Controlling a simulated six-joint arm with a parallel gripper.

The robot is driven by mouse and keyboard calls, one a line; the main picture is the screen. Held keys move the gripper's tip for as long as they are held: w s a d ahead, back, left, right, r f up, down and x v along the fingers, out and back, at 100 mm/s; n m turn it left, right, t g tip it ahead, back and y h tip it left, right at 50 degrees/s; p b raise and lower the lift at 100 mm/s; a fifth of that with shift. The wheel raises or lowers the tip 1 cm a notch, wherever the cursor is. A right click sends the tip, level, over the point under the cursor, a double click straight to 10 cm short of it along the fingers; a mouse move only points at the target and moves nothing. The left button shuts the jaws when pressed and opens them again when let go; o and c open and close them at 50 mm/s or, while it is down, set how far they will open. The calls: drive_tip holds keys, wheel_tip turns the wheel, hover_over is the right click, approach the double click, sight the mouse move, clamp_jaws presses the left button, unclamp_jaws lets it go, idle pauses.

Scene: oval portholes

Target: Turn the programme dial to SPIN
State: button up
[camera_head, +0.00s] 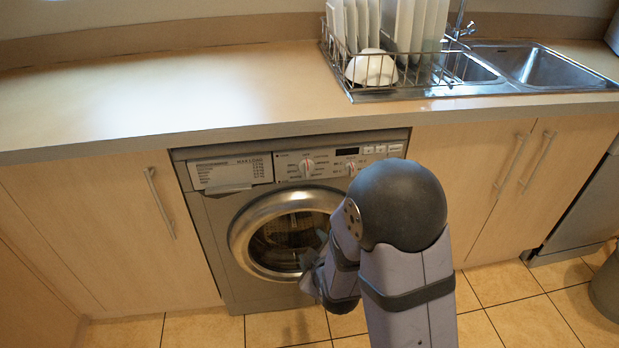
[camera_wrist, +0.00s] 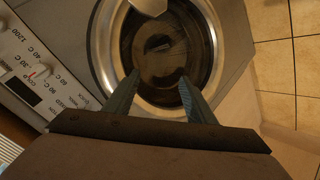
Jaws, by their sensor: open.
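The washing machine's control panel shows two round white dials with red marks in the head view, a left dial (camera_head: 307,167) and a right dial (camera_head: 351,168) under a dark display. Their labels are too small to read there, so I cannot tell which setting either points at. In the wrist view one dial (camera_wrist: 40,72) lies at the left, ringed by labels including 30 C and 60 C. I cannot make out SPIN. My gripper (camera_wrist: 161,76) is open and empty in front of the round door, apart from the dials. In the head view my gripper (camera_head: 317,277) is partly hidden behind my arm.
The washing machine door (camera_head: 242,240) is shut below the panel. A counter (camera_head: 180,90) overhangs above the panel. A dish rack (camera_head: 345,72) with plates and a bowl stands beside the sink (camera_head: 545,68). Cupboards flank the machine.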

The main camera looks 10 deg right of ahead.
drive_tip(key=w+r+n+t, duration=0.3)
drive_tip(key=w+r+t, duration=0.1)
drive_tip(key=r, duration=0.3)
drive_tip(key=n+t, duration=0.3)
drive_tip(key=n, duration=0.2)
approach(309, 172)
drive_tip(key=w, duration=0.1)
drive_tip(key=shift+w+a+r, duration=0.15)
drive_tip(key=shift+w, duration=0.1)
drive_tip(key=shift+w+b, duration=0.65)
drive_tip(key=shift+w, duration=3)
drive_tip(key=c, duration=1)
